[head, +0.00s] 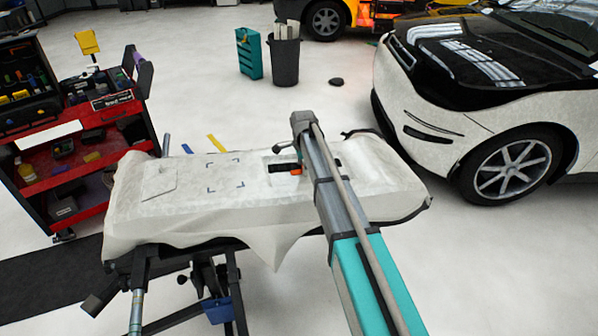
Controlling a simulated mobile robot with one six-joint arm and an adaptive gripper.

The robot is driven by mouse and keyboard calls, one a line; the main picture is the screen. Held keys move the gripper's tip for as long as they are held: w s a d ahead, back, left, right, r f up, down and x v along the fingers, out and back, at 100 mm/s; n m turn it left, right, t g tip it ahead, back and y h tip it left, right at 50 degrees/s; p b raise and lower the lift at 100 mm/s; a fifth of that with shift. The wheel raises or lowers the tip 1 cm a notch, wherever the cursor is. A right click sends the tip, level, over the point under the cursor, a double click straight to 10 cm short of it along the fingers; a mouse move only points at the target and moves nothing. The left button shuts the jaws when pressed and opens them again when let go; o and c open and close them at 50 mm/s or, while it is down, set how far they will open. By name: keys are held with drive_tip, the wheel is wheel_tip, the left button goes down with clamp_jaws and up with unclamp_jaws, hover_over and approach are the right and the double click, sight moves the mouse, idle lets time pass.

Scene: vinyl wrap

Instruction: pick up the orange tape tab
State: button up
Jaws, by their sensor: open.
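A small orange piece, which looks like the orange tape tab (295,172), lies on the white-covered panel, just left of my arm. It sits at the edge of a dark strip (277,168), and some of it may be hidden. My arm reaches in from the lower right over the panel. My gripper (284,148) is at the far end, small and partly blocked by my own arm, appearing just above and left of the orange piece. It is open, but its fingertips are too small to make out. I cannot tell its height over the tab.
The white-covered panel (215,205) rests on a dark stand. A red tool cart (97,150) stands at left, a black and white car (500,95) at right. A dark bin (284,62) and teal case (249,55) stand behind. The panel's left half is largely clear.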

drive_tip(key=c, duration=0.8)
drive_tip(key=shift+r, duration=0.2)
wheel_tip(320, 180, up, 2)
drive_tip(key=p, duration=0.2)
drive_tip(key=shift+r+p, duration=0.1)
drive_tip(key=shift+p, duration=0.2)
drive_tip(key=shift+s+r+p, duration=1.75)
drive_tip(key=shift+s, duration=0.6)
drive_tip(key=shift+s+r+p, duration=1.7)
drive_tip(key=shift+s, duration=0.65)
drive_tip(key=shift+s+r+p, duration=1.75)
drive_tip(key=shift+s, duration=0.6)
